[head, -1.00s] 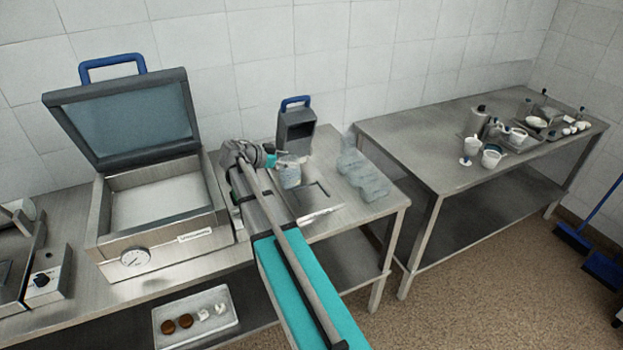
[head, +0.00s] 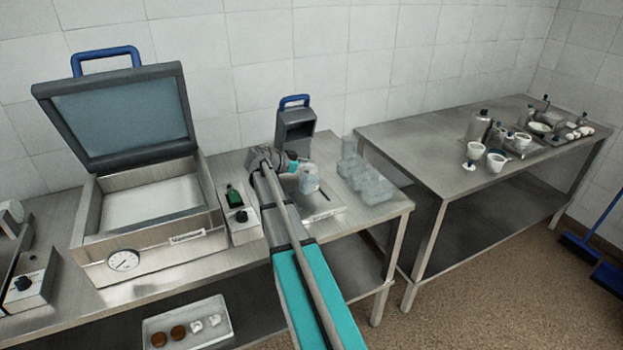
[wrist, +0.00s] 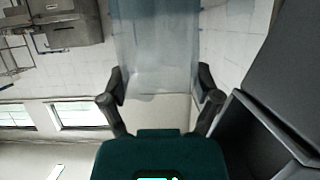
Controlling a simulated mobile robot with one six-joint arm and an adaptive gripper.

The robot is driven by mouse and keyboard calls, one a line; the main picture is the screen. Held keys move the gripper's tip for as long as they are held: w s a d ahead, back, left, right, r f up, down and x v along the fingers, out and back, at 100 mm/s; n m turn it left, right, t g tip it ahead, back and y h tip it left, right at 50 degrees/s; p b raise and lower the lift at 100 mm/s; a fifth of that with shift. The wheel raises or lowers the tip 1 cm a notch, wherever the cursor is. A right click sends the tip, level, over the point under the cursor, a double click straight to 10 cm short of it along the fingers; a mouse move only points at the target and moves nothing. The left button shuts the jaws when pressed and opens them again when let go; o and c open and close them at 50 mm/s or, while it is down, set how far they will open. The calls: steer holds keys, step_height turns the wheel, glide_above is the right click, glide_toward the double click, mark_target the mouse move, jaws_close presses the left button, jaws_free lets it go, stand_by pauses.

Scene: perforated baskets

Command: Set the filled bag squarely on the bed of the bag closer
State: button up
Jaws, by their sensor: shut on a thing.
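My gripper (head: 297,170) is shut on a pale, translucent filled bag (head: 309,182). In the wrist view the bag (wrist: 157,45) hangs between the two dark fingers (wrist: 162,88), its contents not clear. The bag closer (head: 295,128) stands by the wall, with a dark grey upright head and a blue handle. Its pale flat bed (head: 325,212) lies in front, partly hidden by my arm and the bag. The bag is over or close to the back left of the bed; I cannot tell whether it touches. A dark hollow housing (wrist: 262,135) shows close by in the wrist view.
Several translucent packs (head: 366,181) lie just right of the closer. A large open-lidded machine (head: 150,240) and a control box with a green switch (head: 238,222) stand left. A second table (head: 440,180) on the right has clear room at its near left.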

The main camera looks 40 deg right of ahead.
mark_target(304, 174)
stand_by(0.3)
steer(key=shift+w+d+f+b, duration=0.1)
steer(key=shift+d+f+b, duration=0.35)
steer(key=shift+f+b, duration=1.55)
steer(key=o, duration=1.1)
